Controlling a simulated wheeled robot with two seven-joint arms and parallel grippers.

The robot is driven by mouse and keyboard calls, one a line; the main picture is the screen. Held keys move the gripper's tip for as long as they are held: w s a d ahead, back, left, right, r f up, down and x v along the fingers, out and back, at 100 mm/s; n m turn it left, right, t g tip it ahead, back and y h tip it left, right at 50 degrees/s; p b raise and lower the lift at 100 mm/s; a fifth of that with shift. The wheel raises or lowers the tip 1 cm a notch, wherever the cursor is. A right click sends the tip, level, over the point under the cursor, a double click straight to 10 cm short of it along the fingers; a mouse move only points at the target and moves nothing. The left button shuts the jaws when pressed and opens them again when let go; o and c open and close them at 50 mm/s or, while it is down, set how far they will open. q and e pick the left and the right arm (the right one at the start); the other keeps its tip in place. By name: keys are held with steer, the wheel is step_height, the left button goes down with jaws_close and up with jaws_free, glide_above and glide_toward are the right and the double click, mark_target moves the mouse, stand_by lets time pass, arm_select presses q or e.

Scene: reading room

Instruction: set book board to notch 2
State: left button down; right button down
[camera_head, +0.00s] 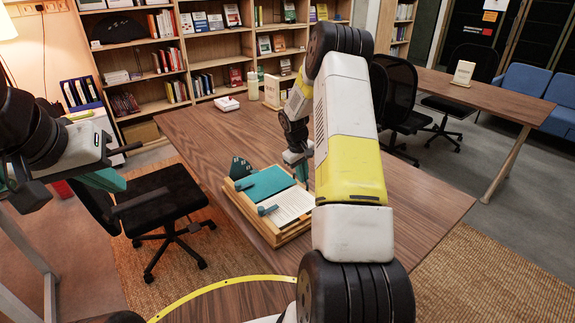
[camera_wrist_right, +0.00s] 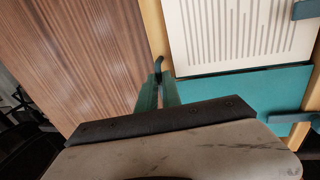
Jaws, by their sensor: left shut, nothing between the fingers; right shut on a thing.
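The book board (camera_head: 234,200) is a light wooden frame on the table, with a teal panel and a white printed page on it. Small dark teal clips hold the page. A dark green plate with dots (camera_head: 240,167) stands at its far left corner. My right gripper (camera_head: 300,175) is at the board's far edge; in the right wrist view its green fingers (camera_wrist_right: 158,88) are shut on a small dark curved tab (camera_wrist_right: 158,64) beside the wooden edge. The board's tilt and notch are hard to tell. My left gripper (camera_head: 112,180) is shut and empty, left of the table.
The brown table (camera_head: 205,128) is mostly bare around the board. Another table (camera_head: 500,98) and chairs are at right.

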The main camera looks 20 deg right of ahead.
steer(key=shift+r, duration=0.15)
steer(key=shift+a+r+h, duration=0.35)
steer(key=shift+r+h, duration=0.15)
steer(key=shift+r, duration=0.25)
steer(key=s+a+r+t+h, duration=0.2)
steer(key=a+r+h, duration=0.3)
steer(key=a+r, duration=0.3)
step_height(320, 180, up, 2)
steer(key=shift+s+a+r, duration=0.15)
steer(key=shift+s+a, duration=0.05)
steer(key=shift+s, duration=0.4)
steer(key=shift+a, duration=0.1)
steer(key=c, duration=1.5)
jaws_free()
steer(key=shift+c, duration=0.2)
